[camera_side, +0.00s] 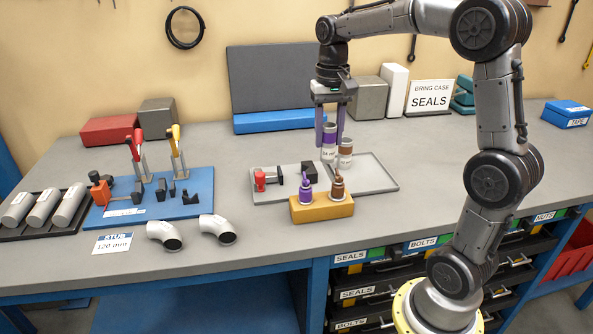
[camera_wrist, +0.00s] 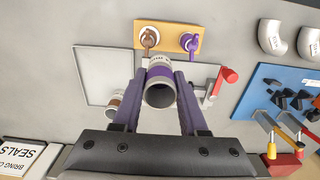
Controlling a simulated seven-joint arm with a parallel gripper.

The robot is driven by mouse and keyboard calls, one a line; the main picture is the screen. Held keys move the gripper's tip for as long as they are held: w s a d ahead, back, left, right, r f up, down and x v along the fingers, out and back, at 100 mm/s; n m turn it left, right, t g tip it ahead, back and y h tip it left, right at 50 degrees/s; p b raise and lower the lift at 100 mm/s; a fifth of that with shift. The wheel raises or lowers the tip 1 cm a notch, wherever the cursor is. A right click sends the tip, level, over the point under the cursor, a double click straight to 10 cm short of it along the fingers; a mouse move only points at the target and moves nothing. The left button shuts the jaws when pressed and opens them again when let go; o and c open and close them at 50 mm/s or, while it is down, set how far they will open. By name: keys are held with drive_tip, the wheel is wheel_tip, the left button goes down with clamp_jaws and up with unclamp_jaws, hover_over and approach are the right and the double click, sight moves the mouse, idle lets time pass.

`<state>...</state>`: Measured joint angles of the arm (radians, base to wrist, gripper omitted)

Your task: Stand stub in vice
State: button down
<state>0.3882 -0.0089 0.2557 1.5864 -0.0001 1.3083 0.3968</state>
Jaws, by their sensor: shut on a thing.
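My gripper (camera_side: 329,142) is shut on a white canister with a purple band (camera_side: 329,134), upright over the grey tray; I cannot tell if its base touches the tray. In the wrist view the canister (camera_wrist: 160,93) shows a dark, open-looking end between the fingers. A red-handled screw clamp (camera_side: 263,180) faces a dark block (camera_side: 308,170) on the tray. An orange block (camera_side: 99,190) with a black knob sits on the blue board.
A brown-banded canister (camera_side: 345,153) stands close beside the held one. A yellow block (camera_side: 322,208) in front bears a purple and a brown nozzle bottle. The blue board (camera_side: 150,212) carries upright red- and yellow-handled clamps. Two grey elbows (camera_side: 217,229) lie in front.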

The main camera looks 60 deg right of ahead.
drive_tip(key=shift+w+d+f, duration=0.8)
drive_tip(key=shift+w+f, duration=1.2)
drive_tip(key=shift+f, duration=0.1)
drive_tip(key=shift+w+d+f, duration=0.85)
drive_tip(key=shift+w+f, duration=1.1)
drive_tip(key=shift+f, duration=0.1)
drive_tip(key=shift+w+d+f, duration=0.8)
drive_tip(key=shift+w+f, duration=1.2)
drive_tip(key=shift+f, duration=0.1)
drive_tip(key=shift+f, duration=0.1)
drive_tip(key=shift+c, duration=2.2)
unclamp_jaws()
